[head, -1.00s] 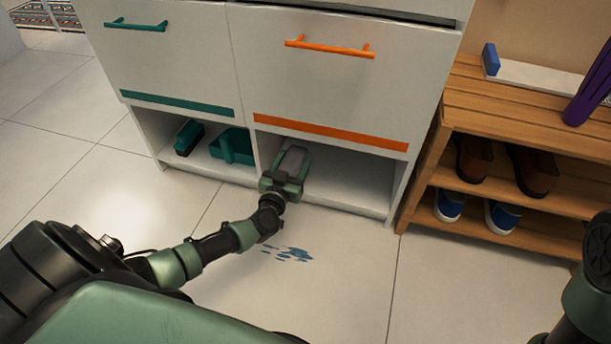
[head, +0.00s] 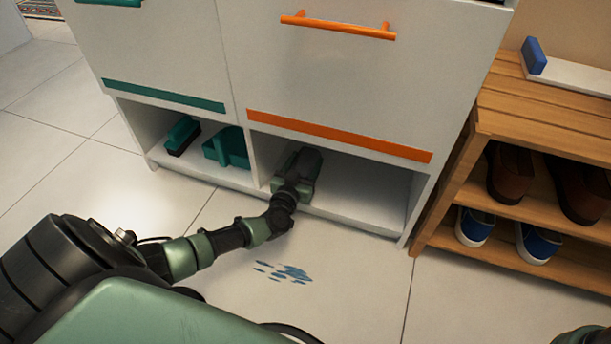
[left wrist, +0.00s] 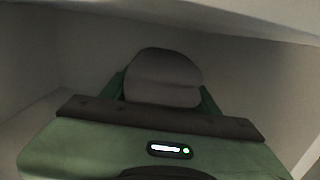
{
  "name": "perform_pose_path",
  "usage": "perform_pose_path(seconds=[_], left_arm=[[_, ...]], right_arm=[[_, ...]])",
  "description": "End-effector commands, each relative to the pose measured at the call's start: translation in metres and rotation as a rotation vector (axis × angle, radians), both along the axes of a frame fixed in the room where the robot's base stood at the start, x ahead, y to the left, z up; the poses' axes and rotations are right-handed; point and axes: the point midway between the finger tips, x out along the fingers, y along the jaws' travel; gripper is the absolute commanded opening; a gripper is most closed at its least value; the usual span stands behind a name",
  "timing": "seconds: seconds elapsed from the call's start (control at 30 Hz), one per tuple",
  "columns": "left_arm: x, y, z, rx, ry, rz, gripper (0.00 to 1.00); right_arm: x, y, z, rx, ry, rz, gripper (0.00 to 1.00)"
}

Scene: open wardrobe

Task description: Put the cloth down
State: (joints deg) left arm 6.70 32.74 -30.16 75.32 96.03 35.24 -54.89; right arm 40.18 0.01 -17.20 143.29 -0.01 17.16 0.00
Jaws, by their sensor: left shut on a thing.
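A grey folded cloth (left wrist: 163,72) shows in the left wrist view, between the green fingers of my left gripper (left wrist: 162,96). The gripper is shut on it. In the head view my left gripper (head: 302,160) reaches into the right open compartment (head: 365,196) at the bottom of the white cabinet, close to its left divider. The gripper mostly hides the cloth in the head view. I cannot tell whether the cloth touches the compartment floor. My right gripper is not in view.
The left compartment holds a green brush (head: 183,134) and a green object (head: 228,148). The right part of the right compartment is empty. An orange-trimmed drawer (head: 340,85) overhangs it. Blue marks (head: 290,273) lie on the floor. A wooden shoe rack (head: 510,112) stands to the right.

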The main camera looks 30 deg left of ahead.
Motion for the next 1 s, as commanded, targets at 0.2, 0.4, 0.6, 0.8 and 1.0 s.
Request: perform_pose_path(seconds=[0.2,0.4,0.6,0.8,1.0], left_arm=[[0.0,0.0,-0.032,0.001,0.0,-0.001,0.19],[0.0,0.0,-0.034,0.001,-0.002,0.001,0.19],[0.0,0.0,-0.035,0.0,-0.001,0.001,0.19],[0.0,0.0,-0.037,0.0,0.0,0.0,0.81],[0.0,0.0,-0.037,0.0,0.0,0.0,0.81]], right_arm=[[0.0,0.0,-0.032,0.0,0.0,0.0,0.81],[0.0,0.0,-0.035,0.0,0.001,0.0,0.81],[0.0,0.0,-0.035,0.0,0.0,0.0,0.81],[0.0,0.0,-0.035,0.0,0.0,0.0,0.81],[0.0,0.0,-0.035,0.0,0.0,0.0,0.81]])
